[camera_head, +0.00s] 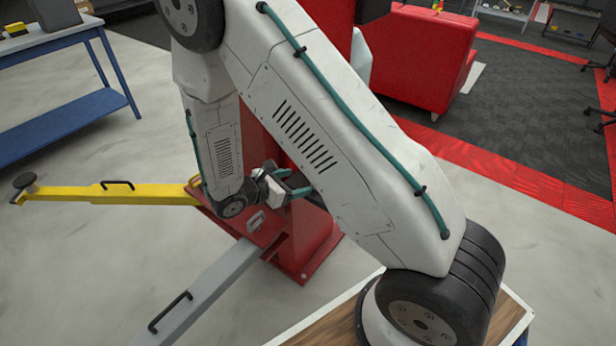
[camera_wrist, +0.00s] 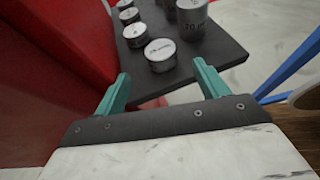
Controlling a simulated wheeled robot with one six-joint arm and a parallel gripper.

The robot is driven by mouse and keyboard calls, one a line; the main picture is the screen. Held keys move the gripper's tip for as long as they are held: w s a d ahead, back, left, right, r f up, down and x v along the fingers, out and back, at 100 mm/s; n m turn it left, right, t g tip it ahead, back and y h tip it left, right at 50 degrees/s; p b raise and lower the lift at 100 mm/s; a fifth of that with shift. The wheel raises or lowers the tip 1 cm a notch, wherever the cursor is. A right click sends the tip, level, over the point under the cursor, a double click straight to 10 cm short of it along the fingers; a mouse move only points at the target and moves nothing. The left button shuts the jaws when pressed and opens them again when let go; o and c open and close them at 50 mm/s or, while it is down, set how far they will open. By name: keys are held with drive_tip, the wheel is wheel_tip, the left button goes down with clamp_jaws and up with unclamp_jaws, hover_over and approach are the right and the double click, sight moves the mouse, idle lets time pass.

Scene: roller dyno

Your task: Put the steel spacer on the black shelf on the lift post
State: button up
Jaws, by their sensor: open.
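My gripper (camera_head: 294,183) is open beside the red lift post (camera_head: 318,240), partly hidden by my arm in the head view. In the wrist view, my gripper's (camera_wrist: 163,84) two teal fingers are apart with nothing between them. They are at the near edge of the black shelf (camera_wrist: 218,58). Several steel cylinders stand upright on the shelf. The nearest steel cylinder (camera_wrist: 160,60) has a pale marked top and is just beyond the fingers. A taller steel cylinder (camera_wrist: 191,20) marked "20" is behind it. I cannot tell which one is the steel spacer. The shelf is hidden in the head view.
A yellow lift arm (camera_head: 120,192) and a grey lift arm (camera_head: 205,292) reach out low from the post. A blue workbench (camera_head: 62,120) stands at the left. The shelf's right part is bare.

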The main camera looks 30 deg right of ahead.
drive_tip(key=s+d+r+m+g+y, duration=0.15)
drive_tip(key=s+r+m, duration=0.35)
drive_tip(key=r, duration=0.5)
drive_tip(key=s+d+r+m+g+y, duration=0.1)
drive_tip(key=s+r+m+g+y, duration=0.2)
drive_tip(key=s+r+m, duration=0.45)
drive_tip(key=s+a+r+m+t+y, duration=0.2)
drive_tip(key=s+a+r+m+y, duration=0.1)
drive_tip(key=s+r, duration=0.3)
drive_tip(key=s+a+r+m+t+y, duration=0.2)
drive_tip(key=s+a+r+m+y, duration=0.1)
drive_tip(key=s+r+y, duration=0.3)
drive_tip(key=shift+s+r+m, duration=0.4)
drive_tip(key=shift+s+m, duration=0.05)
drive_tip(key=shift+s, duration=0.05)
